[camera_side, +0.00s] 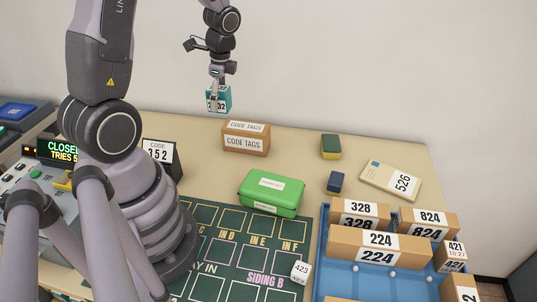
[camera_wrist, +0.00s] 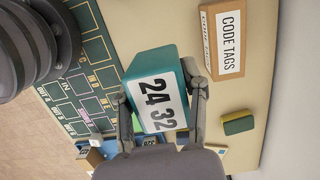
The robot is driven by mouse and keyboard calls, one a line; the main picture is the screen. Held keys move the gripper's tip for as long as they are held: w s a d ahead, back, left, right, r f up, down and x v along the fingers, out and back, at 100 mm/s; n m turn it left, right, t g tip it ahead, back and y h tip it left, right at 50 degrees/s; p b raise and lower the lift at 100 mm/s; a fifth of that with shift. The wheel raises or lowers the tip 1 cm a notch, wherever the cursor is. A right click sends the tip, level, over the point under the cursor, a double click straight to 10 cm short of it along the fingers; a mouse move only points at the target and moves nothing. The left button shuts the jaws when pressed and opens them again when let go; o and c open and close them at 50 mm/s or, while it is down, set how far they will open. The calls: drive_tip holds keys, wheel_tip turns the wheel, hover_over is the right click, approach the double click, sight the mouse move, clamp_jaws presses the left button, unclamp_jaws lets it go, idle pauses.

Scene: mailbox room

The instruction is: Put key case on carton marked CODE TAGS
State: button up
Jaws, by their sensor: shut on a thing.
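My gripper (camera_side: 214,95) is shut on a teal box (camera_side: 225,98) with a white number label and holds it in the air, above and left of the carton. In the wrist view the teal box (camera_wrist: 150,65) is tilted between the fingers, and its label reads "24 32". The brown carton marked CODE TAGS (camera_side: 246,151) stands at the back of the table; it also shows at the upper right of the wrist view (camera_wrist: 207,45). Its top looks bare. A green case (camera_side: 272,205) with a small label, too small to read, sits in front of the carton.
A green and yellow sponge (camera_side: 331,146), a dark blue block (camera_side: 336,182) and a pale 526 package (camera_side: 391,181) lie right of the carton. A blue tray (camera_side: 375,287) holds several numbered boxes. A code sign (camera_side: 161,153) stands left.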

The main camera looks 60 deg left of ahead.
drive_tip(key=w+a+f, duration=0.4)
drive_tip(key=w, duration=0.2)
hover_over(243, 126)
drive_tip(key=f, duration=0.4)
drive_tip(key=shift+d+f, duration=0.2)
drive_tip(key=shift+d, duration=0.05)
drive_tip(key=shift+w+a+f, duration=0.1)
drive_tip(key=shift+w+f, duration=0.1)
drive_tip(key=shift+f, duration=1.55)
drive_tip(key=shift+f, duration=0.1)
drive_tip(key=o, duration=1.2)
